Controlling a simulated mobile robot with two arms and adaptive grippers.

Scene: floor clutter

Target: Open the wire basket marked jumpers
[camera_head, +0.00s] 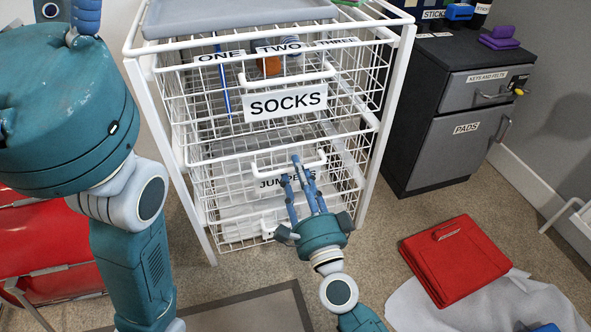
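The wire basket marked jumpers (218,205) is a white wire drawer in the white rack, below the socks basket. It looks pushed in. Its label (268,184) is partly hidden by my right gripper's fingers. Its white bar handle (265,173) runs across the front above the label. My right gripper (291,168) reaches up from below, with its blue fingertips at the middle of the handle. I cannot tell whether the fingers close on the bar or only overlap it in view.
The socks basket (288,103) sits directly above, looking shut. A dark cabinet (424,140) marked pads stands to the right. A red folded item (455,262) and grey cloth (408,308) lie on the floor at the lower right. A mat (262,312) lies in front of the rack.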

